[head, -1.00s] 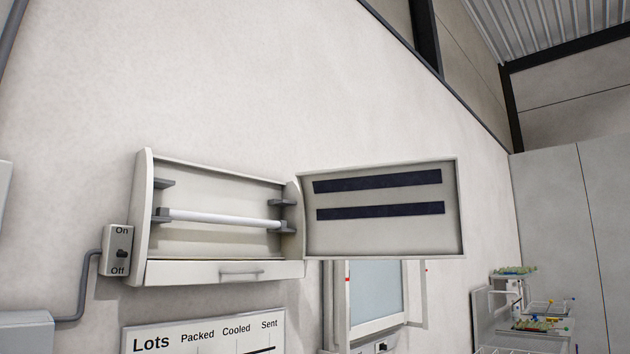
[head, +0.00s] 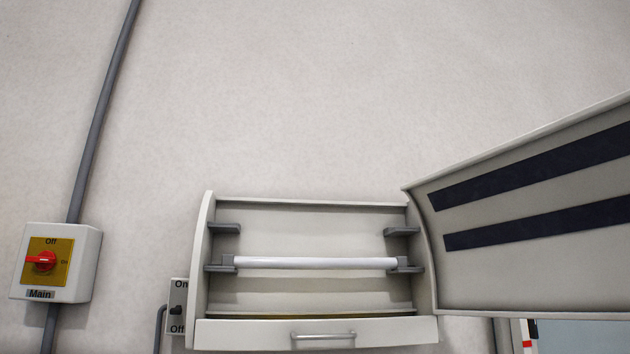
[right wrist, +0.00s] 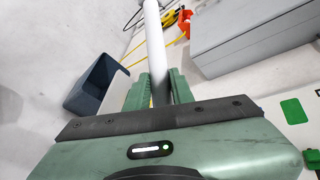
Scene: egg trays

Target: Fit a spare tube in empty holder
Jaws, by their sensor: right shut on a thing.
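A white wall cabinet (head: 300,199) stands open in the head view. A white tube (head: 315,263) sits level between the lower pair of grey holders. The upper pair, the left holder (head: 224,228) and the right holder (head: 401,232), has no tube between them. In the right wrist view my right gripper (right wrist: 163,80) is shut on a white spare tube (right wrist: 154,35), which points away past the fingers. Its far end is cut off by the top of the picture. Neither gripper shows in the head view, and my left gripper is not in view.
The cabinet door (head: 530,200) with two dark strips is swung out to the right. A main switch box (head: 56,262) with a red knob is on the wall at left. A small On/Off switch (head: 177,309) is beside the cabinet. A dark blue bin (right wrist: 92,84) and a grey box (right wrist: 250,40) show near the right gripper.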

